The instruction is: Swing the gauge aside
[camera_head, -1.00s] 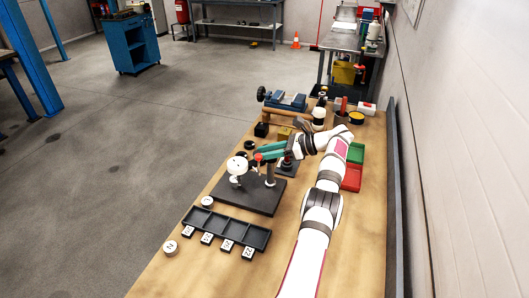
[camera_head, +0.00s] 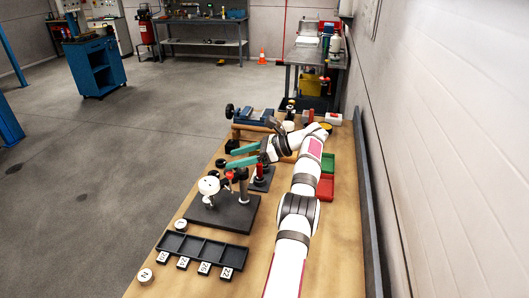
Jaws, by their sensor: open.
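The gauge (camera_head: 208,186) has a round white dial. It hangs at the left over a dark flat base plate (camera_head: 228,216), joined near a red knob (camera_head: 230,175) to an upright post (camera_head: 243,188) on the plate. My gripper (camera_head: 230,159) has two teal fingers, spread apart and pointing left. It is open, with nothing seen between the fingers. The fingertips are just above and behind the red knob in the picture; I cannot tell whether the lower finger touches anything.
A black compartment tray (camera_head: 204,249) with white numbered tags lies in front of the base plate. A green bin (camera_head: 327,162) and a red bin (camera_head: 325,187) are right of my arm. A blue vise-like tool (camera_head: 254,115) stands at the back. Bare wood lies front right.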

